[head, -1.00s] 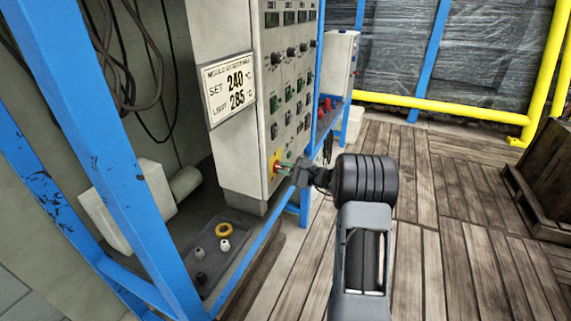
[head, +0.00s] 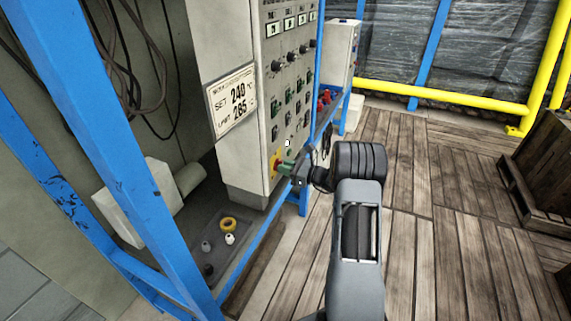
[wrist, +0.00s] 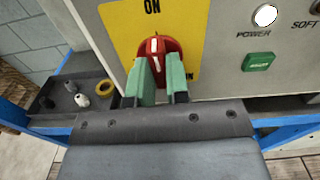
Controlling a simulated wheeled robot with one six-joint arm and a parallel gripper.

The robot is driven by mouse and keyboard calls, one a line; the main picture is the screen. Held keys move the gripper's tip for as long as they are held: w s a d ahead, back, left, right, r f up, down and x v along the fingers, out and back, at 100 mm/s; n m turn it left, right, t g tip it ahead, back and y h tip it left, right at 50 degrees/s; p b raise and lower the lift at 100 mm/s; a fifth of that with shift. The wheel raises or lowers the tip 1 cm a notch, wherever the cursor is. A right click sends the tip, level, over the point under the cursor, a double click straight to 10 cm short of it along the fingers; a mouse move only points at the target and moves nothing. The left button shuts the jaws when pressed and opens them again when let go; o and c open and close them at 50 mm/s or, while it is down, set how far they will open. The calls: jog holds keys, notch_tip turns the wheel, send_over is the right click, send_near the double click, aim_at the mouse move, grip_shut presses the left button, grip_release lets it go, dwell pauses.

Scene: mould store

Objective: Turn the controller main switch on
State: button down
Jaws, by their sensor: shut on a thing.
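The controller cabinet (head: 232,150) stands at the centre of the head view. Its main switch is a red rotary knob (wrist: 168,47) on a yellow plate (wrist: 120,35), low on the cabinet's front face. The knob's white mark stands nearly upright, towards the word ON at the top of the plate. My gripper (wrist: 162,72) has its green fingers on both sides of the knob and is shut on it. In the head view my gripper (head: 287,168) covers part of the switch. The round POWER lamp (wrist: 265,15) is white and bright.
A green button (wrist: 259,61) sits below the lamp. A grey tray (head: 243,222) with a yellow ring (head: 228,224) and small parts lies below left. Blue frame posts (head: 140,150) stand at left. The plank floor (head: 430,200) at right is clear, with a wooden crate (head: 548,170) at the edge.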

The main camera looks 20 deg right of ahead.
jog(key=shift+m, duration=0.5)
jog(key=c, duration=1.1)
grip_release()
jog(key=v, duration=1.3)
jog(key=shift+s+d, duration=0.3)
